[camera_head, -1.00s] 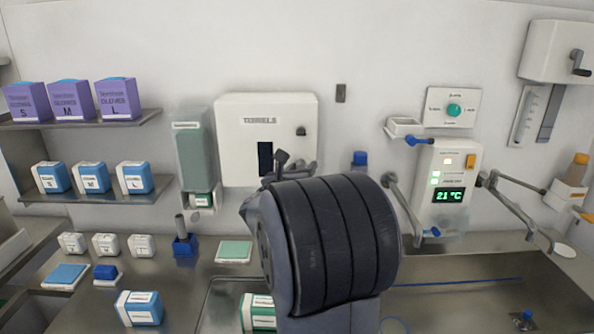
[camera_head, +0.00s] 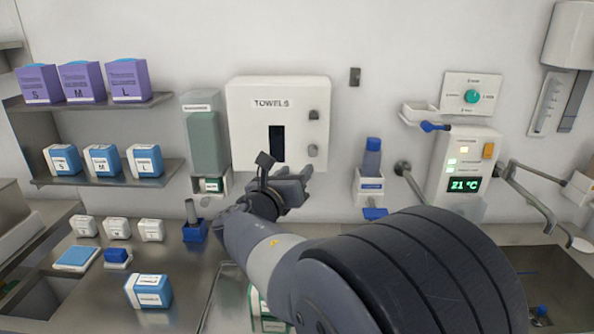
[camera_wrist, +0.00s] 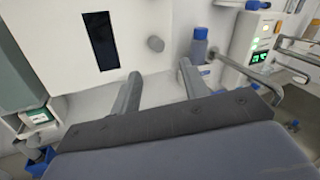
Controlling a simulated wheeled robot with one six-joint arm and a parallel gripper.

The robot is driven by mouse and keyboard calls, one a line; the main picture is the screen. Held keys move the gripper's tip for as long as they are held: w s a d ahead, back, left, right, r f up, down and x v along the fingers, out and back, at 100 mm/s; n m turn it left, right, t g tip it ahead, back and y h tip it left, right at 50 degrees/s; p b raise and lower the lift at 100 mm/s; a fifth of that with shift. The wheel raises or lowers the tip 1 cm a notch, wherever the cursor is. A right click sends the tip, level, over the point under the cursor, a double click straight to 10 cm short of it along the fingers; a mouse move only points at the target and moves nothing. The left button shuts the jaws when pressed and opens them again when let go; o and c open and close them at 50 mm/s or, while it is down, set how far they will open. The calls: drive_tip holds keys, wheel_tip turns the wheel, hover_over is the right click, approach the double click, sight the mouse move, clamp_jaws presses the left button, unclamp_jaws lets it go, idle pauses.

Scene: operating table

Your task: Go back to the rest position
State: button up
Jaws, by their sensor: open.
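My gripper (camera_wrist: 160,82) shows in the wrist view with its two fingers apart and nothing between them. Beyond the fingers is the bare wall below the white towel dispenser (camera_wrist: 85,40). In the head view my gripper (camera_head: 283,180) is in front of the lower part of the towel dispenser (camera_head: 255,125), seen small and partly from behind. My arm reaches up to it from the lower right and hides part of the counter and basin. No held object shows.
A soap dispenser (camera_head: 205,140) hangs left of the towel dispenser. A blue-capped bottle (camera_head: 372,158) stands in a wall holder to the right, near the control panel (camera_head: 463,165) and metal levers. Shelves with boxes (camera_head: 82,80) are at left. A blue-white box (camera_head: 148,291) lies on the counter.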

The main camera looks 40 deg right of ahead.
sight(313, 154)
idle(0.3)
drive_tip(key=p+x, duration=0.1)
drive_tip(key=x, duration=0.9)
drive_tip(key=shift+w+d+p, duration=0.3)
drive_tip(key=shift+p, duration=0.1)
drive_tip(key=shift+s+r, duration=0.1)
drive_tip(key=shift+a, duration=0.1)
